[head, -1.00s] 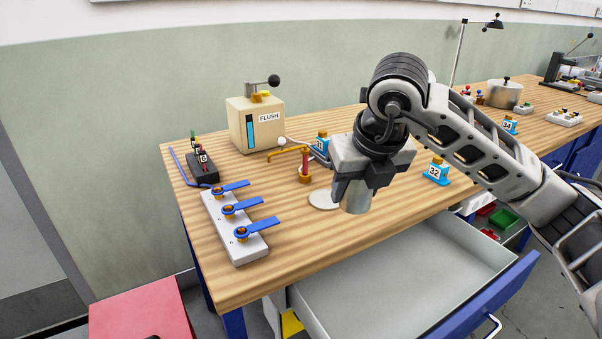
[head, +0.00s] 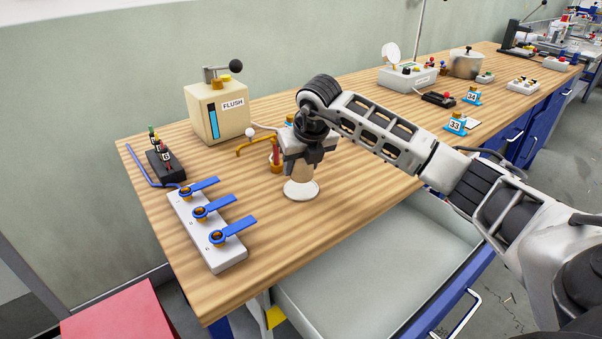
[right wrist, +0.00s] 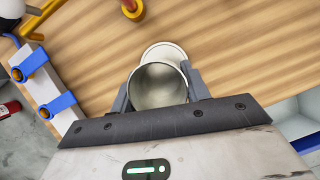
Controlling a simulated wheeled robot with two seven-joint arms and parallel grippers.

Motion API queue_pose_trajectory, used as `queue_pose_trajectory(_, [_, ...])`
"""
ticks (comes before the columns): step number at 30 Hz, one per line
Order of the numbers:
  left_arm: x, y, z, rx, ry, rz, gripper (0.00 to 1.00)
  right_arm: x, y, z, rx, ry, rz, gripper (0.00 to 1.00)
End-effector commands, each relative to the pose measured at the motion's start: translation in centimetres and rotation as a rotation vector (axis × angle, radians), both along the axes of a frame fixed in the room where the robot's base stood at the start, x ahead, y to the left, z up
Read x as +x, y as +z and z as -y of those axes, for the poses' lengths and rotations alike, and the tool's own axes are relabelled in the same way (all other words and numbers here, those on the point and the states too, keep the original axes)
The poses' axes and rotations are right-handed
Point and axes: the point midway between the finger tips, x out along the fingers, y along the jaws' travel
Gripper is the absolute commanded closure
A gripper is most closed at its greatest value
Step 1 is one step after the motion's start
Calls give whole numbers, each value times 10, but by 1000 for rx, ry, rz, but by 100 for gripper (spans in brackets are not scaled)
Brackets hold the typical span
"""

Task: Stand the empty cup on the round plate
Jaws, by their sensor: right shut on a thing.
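The empty cup (head: 301,173), a metallic cup, is upright between the fingers of my right gripper (head: 303,164), which is shut on it. The round plate (head: 300,191), a pale disc, lies on the wooden bench just under the cup. I cannot tell whether the cup's base touches it. In the right wrist view the cup (right wrist: 158,88) is open towards me with nothing inside, and the fingers (right wrist: 160,82) grip its sides. The plate (right wrist: 164,50) shows past its far rim, its rest hidden by the cup. My left gripper is not in view.
A yellow spout (head: 252,146) with a red post stands close behind the cup. The FLUSH box (head: 217,114) is farther back. A white panel with blue levers (head: 208,230) lies to the left. An open drawer (head: 370,280) is below the bench's front edge.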

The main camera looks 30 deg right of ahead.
Motion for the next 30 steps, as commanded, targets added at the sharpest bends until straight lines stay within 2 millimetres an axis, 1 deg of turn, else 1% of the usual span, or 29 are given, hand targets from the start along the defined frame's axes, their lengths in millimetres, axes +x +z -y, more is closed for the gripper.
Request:
queue_pose_trajectory(5, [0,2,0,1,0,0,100,9,-13,4,0,-1,-3,76])
queue_pose_trajectory(9, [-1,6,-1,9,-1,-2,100,7,-33,4,0,1,-5,76])
queue_pose_trajectory(11, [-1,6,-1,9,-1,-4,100,7,-38,4,-2,0,-2,76])
queue_pose_trajectory(22, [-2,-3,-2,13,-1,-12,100,8,-44,4,-1,1,0,76])
queue_pose_trajectory(23, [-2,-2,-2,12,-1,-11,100,8,-44,4,-1,1,0,51])
queue_pose_trajectory(24, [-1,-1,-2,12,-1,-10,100,8,-43,4,-1,1,0,40])
queue_pose_trajectory(25, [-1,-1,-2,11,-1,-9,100,8,-43,4,-1,1,0,32])
queue_pose_trajectory(30, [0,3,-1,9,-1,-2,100,8,-43,4,-1,1,0,32])
